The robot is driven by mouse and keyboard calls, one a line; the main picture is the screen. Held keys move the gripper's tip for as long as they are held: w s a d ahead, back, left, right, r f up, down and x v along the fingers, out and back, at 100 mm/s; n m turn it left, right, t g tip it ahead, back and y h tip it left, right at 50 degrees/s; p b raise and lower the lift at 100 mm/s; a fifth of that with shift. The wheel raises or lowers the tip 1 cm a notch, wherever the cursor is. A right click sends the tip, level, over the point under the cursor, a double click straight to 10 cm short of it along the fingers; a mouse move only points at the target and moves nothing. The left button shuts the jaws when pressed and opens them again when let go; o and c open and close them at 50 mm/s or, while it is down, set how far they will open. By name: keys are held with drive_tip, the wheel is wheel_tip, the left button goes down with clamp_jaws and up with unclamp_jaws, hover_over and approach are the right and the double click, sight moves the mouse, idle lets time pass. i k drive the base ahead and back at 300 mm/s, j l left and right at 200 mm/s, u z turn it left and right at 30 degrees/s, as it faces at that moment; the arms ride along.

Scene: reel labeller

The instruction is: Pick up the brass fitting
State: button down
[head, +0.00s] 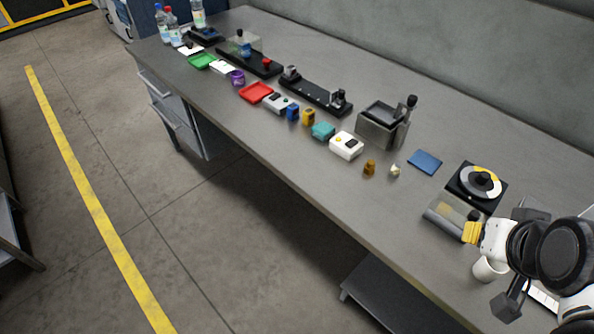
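The brass fitting looks to be the small brown-gold stepped piece (369,168), upright on the grey bench in the head view, right of a white box. A smaller cream-coloured piece (395,170) stands just to its right. My arm comes in at the lower right.
The reel labeller (477,184) and a white cup (488,269) are near my arm. A blue pad (425,162), a grey metal box with a lever (382,125) and a white box (346,145) surround the fitting. Bare bench (380,210) lies in front of it.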

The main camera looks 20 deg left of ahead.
sight(369, 170)
drive_tip(key=u, duration=0.55)
drive_tip(key=j+z, duration=0.45)
drive_tip(key=k+j+z, duration=0.15)
drive_tip(key=j+z, duration=0.15)
drive_tip(key=z, duration=0.15)
drive_tip(key=k+j+z, duration=0.15)
drive_tip(key=j+z, duration=0.2)
drive_tip(key=z, duration=0.15)
drive_tip(key=k+j+z, duration=0.2)
drive_tip(key=z, duration=0.25)
drive_tip(key=j, duration=0.1)
